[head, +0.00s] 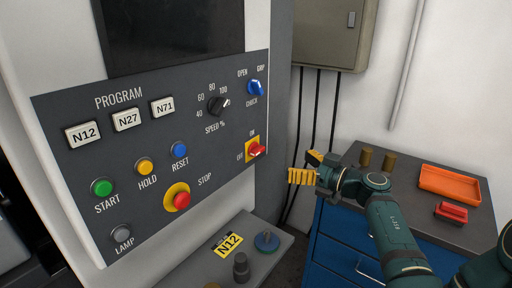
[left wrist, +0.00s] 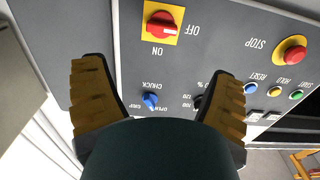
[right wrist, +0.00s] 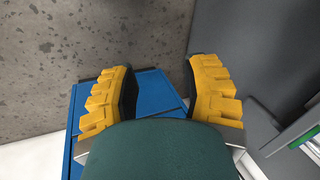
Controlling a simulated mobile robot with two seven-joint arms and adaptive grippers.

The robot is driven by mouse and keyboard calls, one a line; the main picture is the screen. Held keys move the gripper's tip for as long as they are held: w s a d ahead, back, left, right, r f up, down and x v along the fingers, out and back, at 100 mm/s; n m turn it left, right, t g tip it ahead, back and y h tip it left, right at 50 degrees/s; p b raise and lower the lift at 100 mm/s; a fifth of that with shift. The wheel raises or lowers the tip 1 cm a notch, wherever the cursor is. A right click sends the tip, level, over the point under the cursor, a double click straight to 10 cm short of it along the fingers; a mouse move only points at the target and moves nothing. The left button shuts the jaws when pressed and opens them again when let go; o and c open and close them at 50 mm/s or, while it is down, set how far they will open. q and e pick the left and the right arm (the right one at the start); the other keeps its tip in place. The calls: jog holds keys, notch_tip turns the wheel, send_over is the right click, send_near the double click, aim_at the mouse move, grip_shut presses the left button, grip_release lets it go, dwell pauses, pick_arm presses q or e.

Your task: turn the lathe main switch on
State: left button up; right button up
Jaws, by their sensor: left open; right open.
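The main switch (head: 256,150) is a red rotary knob on a yellow plate at the right edge of the grey control panel, with ON above it and OFF to its left. It shows upside down at the top of the left wrist view (left wrist: 162,24), where its handle lies roughly sideways, seemingly along the OFF side. My left gripper (head: 308,167) is open and empty, to the right of the switch and apart from it. Its spread yellow fingers (left wrist: 162,72) face the panel. My right gripper (right wrist: 160,75) is open and empty, seen only in its wrist view.
The blue chuck knob (head: 256,88) and black speed knob (head: 217,105) sit above the switch; the red stop button (head: 181,201) is lower left. A blue cabinet (head: 335,235) with an orange tray (head: 455,183) stands at right. A ledge (head: 205,268) lies below the panel.

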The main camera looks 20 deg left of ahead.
aim_at(261, 150)
pick_arm(q)
jog(key=p+x, duration=0.4)
jog(key=x, duration=0.8)
jog(key=shift+s+a+r, duration=0.1)
jog(key=shift+r, duration=0.05)
jog(key=shift+w+a, duration=0.25)
jog(key=shift+a, duration=0.35)
jog(key=c, duration=1.2)
